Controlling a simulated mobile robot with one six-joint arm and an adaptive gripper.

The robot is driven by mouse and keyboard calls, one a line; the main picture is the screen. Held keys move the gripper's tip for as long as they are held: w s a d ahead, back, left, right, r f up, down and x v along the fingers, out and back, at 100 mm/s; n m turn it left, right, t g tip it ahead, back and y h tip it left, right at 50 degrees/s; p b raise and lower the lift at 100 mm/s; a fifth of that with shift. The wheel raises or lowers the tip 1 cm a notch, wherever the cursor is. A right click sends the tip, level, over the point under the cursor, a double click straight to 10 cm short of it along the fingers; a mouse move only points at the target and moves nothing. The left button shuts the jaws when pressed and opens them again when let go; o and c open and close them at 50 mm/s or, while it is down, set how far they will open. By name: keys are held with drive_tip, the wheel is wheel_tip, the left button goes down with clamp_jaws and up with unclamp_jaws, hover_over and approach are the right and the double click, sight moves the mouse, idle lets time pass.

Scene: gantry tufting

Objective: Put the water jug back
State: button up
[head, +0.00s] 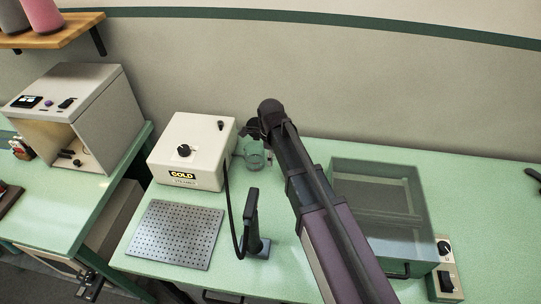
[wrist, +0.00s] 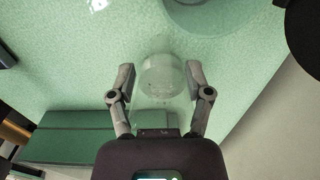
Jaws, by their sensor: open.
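The water jug (head: 253,157) is a clear glass vessel on the pale green bench, just right of the white box marked COLD. My arm partly covers it in the head view. In the wrist view a clear round vessel, which looks like the jug (wrist: 161,76), lies between the two fingers of my gripper (wrist: 159,80). The fingers are spread, one on each side of it, and do not look closed on it. In the head view my gripper (head: 254,130) is at the jug's far side, partly hidden by my wrist.
The COLD box (head: 206,135) stands close left of the jug. A perforated plate (head: 175,234) and a dark corded hand tool (head: 251,222) in a stand are in front. A large clear-lidded box (head: 424,250) stands right of my arm. The wall (head: 330,70) rises behind.

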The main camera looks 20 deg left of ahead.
drive_tip(key=shift+r+p, duration=3.35)
drive_tip(key=shift+r, duration=0.25)
drive_tip(key=d+n, duration=0.2)
drive_tip(key=d, duration=0.5)
drive_tip(key=w+d+n, duration=0.1)
drive_tip(key=d+n, duration=0.1)
drive_tip(key=d, duration=0.5)
drive_tip(key=w+d+n, duration=0.1)
drive_tip(key=d+n, duration=0.2)
drive_tip(key=d, duration=0.5)
drive_tip(key=d+n, duration=0.1)
drive_tip(key=d, duration=0.2)
drive_tip(key=s+d+n, duration=0.1)
drive_tip(key=d, duration=0.2)
drive_tip(key=d+n, duration=0.1)
drive_tip(key=d, duration=0.2)
drive_tip(key=shift+s+d, duration=0.35)
drive_tip(key=shift+s, duration=0.05)
drive_tip(key=s+d+n, duration=0.1)
drive_tip(key=d, duration=0.2)
drive_tip(key=s+d+n, duration=0.1)
drive_tip(key=d+n, duration=0.1)
drive_tip(key=d, duration=0.2)
drive_tip(key=s+d+n, duration=0.1)
drive_tip(key=s+d, duration=0.1)
drive_tip(key=d, duration=0.1)
drive_tip(key=shift+d+n, duration=0.15)
drive_tip(key=shift+n, duration=0.25)
drive_tip(key=shift+s+d, duration=0.15)
drive_tip(key=shift+d, duration=0.1)
